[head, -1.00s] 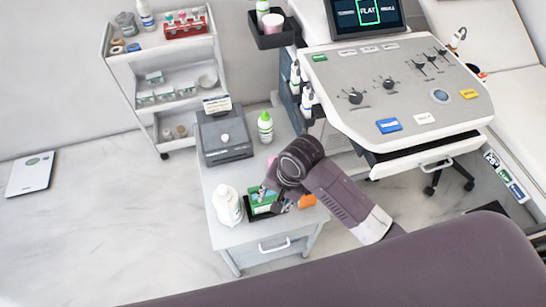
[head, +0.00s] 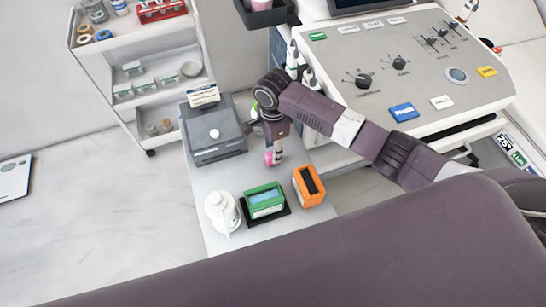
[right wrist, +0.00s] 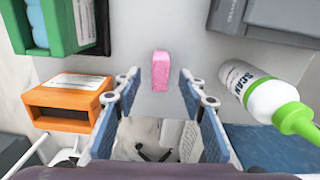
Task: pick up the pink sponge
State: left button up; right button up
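The pink sponge (right wrist: 161,70) lies on the white cabinet top, and it also shows in the head view (head: 269,158) just below my right gripper, partly covered by it. My right gripper (head: 275,150) points down over the cabinet top. In the right wrist view my right gripper (right wrist: 160,92) has its two blue-padded fingers apart. The sponge shows in the gap between them, slightly beyond the tips, and neither finger touches it. My left gripper is not in view.
On the cabinet top (head: 210,180) stand an orange box (head: 298,188), a green box (head: 264,203) on a black tray, a white bottle (head: 221,212) and a grey device (head: 208,148). A green-capped scan bottle (right wrist: 252,88) lies close to the right finger. The control console (head: 440,90) is at right.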

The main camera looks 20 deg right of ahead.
notch_tip(320, 180, down, 3)
jog(key=shift+d+r, duration=0.1)
jog(key=shift+f, duration=0.55)
grip_shut()
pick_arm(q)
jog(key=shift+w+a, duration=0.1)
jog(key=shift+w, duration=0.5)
pick_arm(e)
jog(key=shift+r, duration=0.45)
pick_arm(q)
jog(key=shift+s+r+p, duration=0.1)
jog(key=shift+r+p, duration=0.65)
pick_arm(e)
notch_tip(320, 180, up, 19)
jog(key=shift+r, duration=0.1)
